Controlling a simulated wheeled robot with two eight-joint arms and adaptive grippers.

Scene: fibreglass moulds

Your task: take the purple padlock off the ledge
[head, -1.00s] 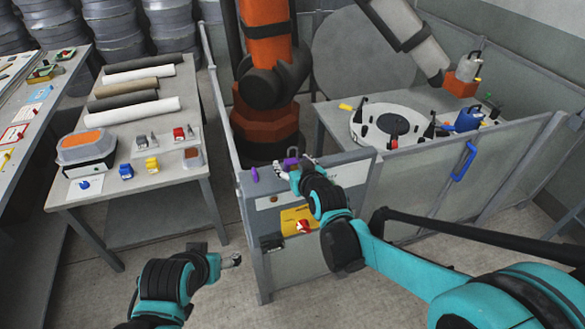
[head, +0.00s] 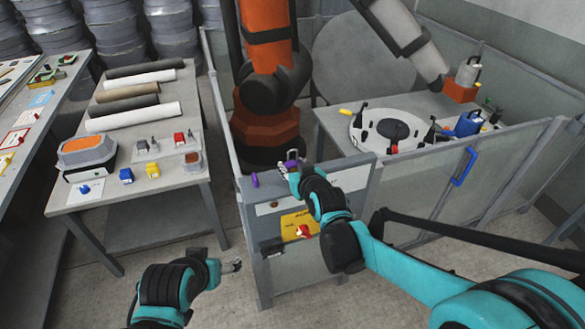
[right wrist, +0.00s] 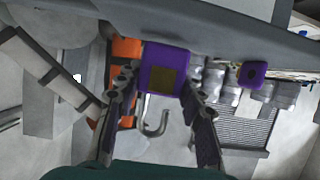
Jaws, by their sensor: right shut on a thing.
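The purple padlock (head: 291,162) is at the top of the grey cabinet-like panel, by its ledge (head: 340,161). My right gripper (head: 288,167) is at it. In the right wrist view the padlock's purple body (right wrist: 165,69), with a brownish square face, sits between the two fingers of my right gripper (right wrist: 162,88), which is shut on it. A grey curved shackle shows below the body there. I cannot tell whether the padlock still touches the ledge. My left gripper (head: 232,265) is empty, low in front of the panel; its finger opening is too small to tell.
A second purple piece (head: 255,180) is on the ledge to the left; it also shows in the right wrist view (right wrist: 253,74). A yellow sign (head: 298,222) and red switch (head: 304,231) are on the panel front. An orange robot arm (head: 268,90) stands behind the fence.

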